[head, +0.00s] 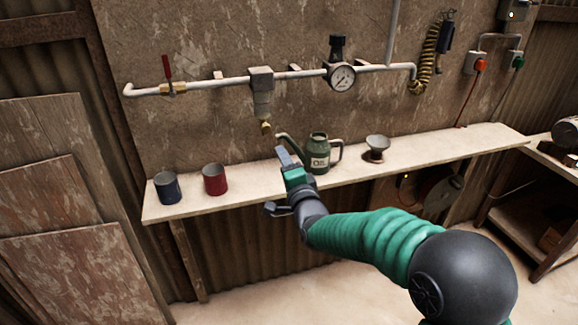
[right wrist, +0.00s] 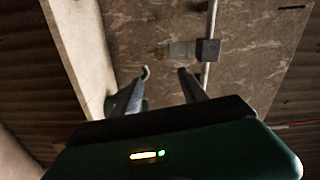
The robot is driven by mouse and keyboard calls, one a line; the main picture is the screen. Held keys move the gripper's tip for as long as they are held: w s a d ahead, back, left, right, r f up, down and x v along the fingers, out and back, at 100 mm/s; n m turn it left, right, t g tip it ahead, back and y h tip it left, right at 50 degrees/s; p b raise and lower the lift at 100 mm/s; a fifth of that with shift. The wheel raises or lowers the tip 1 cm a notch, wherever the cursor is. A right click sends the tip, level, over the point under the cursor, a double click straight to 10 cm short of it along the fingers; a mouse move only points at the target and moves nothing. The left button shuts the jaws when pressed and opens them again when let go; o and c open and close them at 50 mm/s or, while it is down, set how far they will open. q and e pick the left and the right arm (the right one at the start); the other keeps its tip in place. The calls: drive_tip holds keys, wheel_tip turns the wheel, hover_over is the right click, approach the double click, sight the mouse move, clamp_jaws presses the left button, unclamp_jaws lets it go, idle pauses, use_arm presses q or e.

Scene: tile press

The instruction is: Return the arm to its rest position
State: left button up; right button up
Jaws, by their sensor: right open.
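My right arm comes in from the lower right of the head view. Its right gripper (head: 288,157) appears in front of the shelf, just left of the green oil can (head: 320,152). In the right wrist view the two fingers of the right gripper (right wrist: 158,88) stand apart with nothing held between them. The oil can stands upright on the shelf, its spout pointing left. Part of the can (right wrist: 146,72) shows behind the left finger. I cannot tell the exact gap between gripper and can. My left gripper is not in view.
The shelf (head: 240,185) also holds a blue cup (head: 167,188), a red cup (head: 215,180) and a funnel (head: 377,146). A pipe (head: 215,84) with a gauge (head: 342,78) and a hanging filter (head: 262,98) runs along the wall above. Open floor lies below.

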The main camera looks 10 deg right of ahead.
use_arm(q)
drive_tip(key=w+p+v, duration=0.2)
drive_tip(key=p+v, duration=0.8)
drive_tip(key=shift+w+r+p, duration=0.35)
use_arm(e)
drive_tip(key=s+d+f+n+g, duration=0.1)
drive_tip(key=s+f+n+g, duration=0.3)
drive_tip(key=s, duration=0.7)
drive_tip(key=s+d+f+n+g, duration=0.1)
drive_tip(key=s+f+n+g, duration=0.4)
drive_tip(key=s, duration=0.6)
drive_tip(key=s+d+f+n+g+h, duration=0.1)
drive_tip(key=s+f+n+g, duration=0.4)
drive_tip(key=s, duration=0.7)
drive_tip(key=shift+d+f+n+g, duration=0.15)
drive_tip(key=shift+d+n+g, duration=0.45)
drive_tip(key=shift+n+g, duration=0.1)
